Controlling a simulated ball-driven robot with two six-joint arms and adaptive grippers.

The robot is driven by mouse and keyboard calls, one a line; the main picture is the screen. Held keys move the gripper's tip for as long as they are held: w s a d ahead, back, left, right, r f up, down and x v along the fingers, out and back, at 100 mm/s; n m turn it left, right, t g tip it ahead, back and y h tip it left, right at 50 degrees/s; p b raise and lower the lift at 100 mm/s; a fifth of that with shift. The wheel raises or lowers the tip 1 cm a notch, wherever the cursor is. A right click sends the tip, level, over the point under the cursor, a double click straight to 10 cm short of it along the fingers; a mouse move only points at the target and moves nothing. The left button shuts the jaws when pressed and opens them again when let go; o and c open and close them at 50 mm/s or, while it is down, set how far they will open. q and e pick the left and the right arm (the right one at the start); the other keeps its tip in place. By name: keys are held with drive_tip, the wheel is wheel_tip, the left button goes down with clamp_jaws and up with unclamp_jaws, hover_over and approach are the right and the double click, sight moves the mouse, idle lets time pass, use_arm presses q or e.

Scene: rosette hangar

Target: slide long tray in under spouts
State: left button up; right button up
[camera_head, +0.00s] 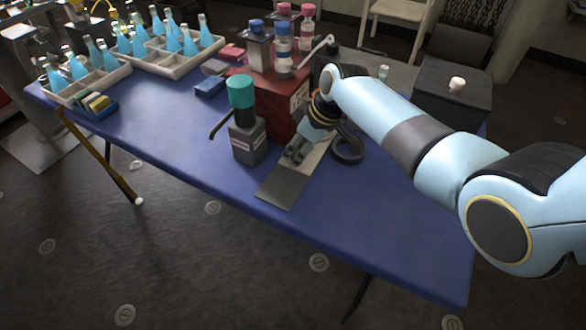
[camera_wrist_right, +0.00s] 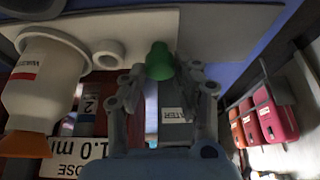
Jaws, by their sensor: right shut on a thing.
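The long tray (camera_head: 287,184) is a flat grey strip on the blue table, its near part dark and its far part paler. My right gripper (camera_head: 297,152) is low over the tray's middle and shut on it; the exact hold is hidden. In the right wrist view my fingers (camera_wrist_right: 163,90) flank a small green-topped piece (camera_wrist_right: 160,62), with a grey labelled part below it. A red dispenser box (camera_head: 280,95) with upturned bottles (camera_head: 284,45) stands behind. Its spouts are hidden in the head view. My left gripper is not in view.
A grey bottle with a teal cap (camera_head: 247,140) stands close left of the tray. A black ring (camera_head: 348,152) lies to its right. Crates of blue flasks (camera_head: 180,65) stand far left. The table's front right is clear.

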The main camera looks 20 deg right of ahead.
drive_tip(key=shift+w+d+f+b, duration=0.1)
drive_tip(key=shift+w+d+b, duration=0.35)
drive_tip(key=shift+w+d, duration=0.25)
drive_tip(key=shift+w+d+b, duration=0.45)
drive_tip(key=shift+w+d, duration=0.05)
drive_tip(key=shift+d, duration=0.3)
drive_tip(key=o, duration=0.8)
drive_tip(key=shift+o, duration=0.2)
wheel_tip(320, 180, up, 7)
drive_tip(key=p, duration=0.7)
